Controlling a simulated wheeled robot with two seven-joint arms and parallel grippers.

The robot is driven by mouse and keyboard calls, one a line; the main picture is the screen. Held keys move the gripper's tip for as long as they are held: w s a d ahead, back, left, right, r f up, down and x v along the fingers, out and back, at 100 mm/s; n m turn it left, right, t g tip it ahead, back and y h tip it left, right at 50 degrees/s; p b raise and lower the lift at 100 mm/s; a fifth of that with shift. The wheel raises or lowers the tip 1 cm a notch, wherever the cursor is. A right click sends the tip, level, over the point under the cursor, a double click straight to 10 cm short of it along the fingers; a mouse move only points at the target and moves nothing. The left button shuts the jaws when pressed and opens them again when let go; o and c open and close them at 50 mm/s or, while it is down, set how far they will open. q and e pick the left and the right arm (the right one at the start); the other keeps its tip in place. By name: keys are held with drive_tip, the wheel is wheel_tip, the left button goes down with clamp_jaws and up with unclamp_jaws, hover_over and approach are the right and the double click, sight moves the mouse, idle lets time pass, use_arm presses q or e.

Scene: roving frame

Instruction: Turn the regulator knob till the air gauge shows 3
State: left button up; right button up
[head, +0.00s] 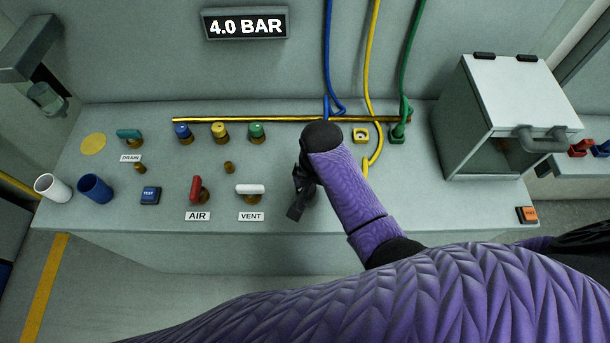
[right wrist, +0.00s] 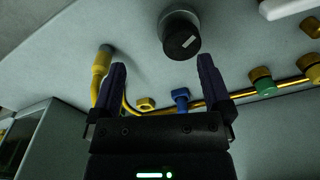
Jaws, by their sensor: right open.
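The air gauge (head: 246,24) is a dark display on the back wall that reads 4.0 BAR in the head view. A round knob (right wrist: 181,34), grey with a dark face and a pale mark, shows in the right wrist view; it looks like the regulator knob. In the head view my right arm and gripper seem to hide it. My right gripper (head: 301,192) is over the bench, right of the VENT lever. In the right wrist view its fingers (right wrist: 161,64) are open and empty, with the knob beyond the tips, nearer the right finger. My left gripper is out of view.
The red AIR lever (head: 196,189) and white VENT lever (head: 250,190) stand left of my gripper. Blue, yellow and green capped knobs (head: 220,131) stand near a brass pipe (head: 240,119). A yellow hose (head: 371,80) hangs behind my arm. A grey box (head: 490,115) stands right.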

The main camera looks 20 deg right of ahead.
wheel_tip(320, 180, up, 4)
drive_tip(key=w+a+m, duration=0.1)
drive_tip(key=w+m, duration=0.1)
drive_tip(key=w, duration=0.1)
wheel_tip(320, 180, down, 9)
drive_tip(key=b, duration=0.3)
drive_tip(key=shift+a+b, duration=0.15)
drive_tip(key=shift+b, duration=0.2)
drive_tip(key=shift+f, duration=0.2)
drive_tip(key=shift+c, duration=0.3)
drive_tip(key=c, duration=0.9)
drive_tip(key=shift+c, duration=1.3)
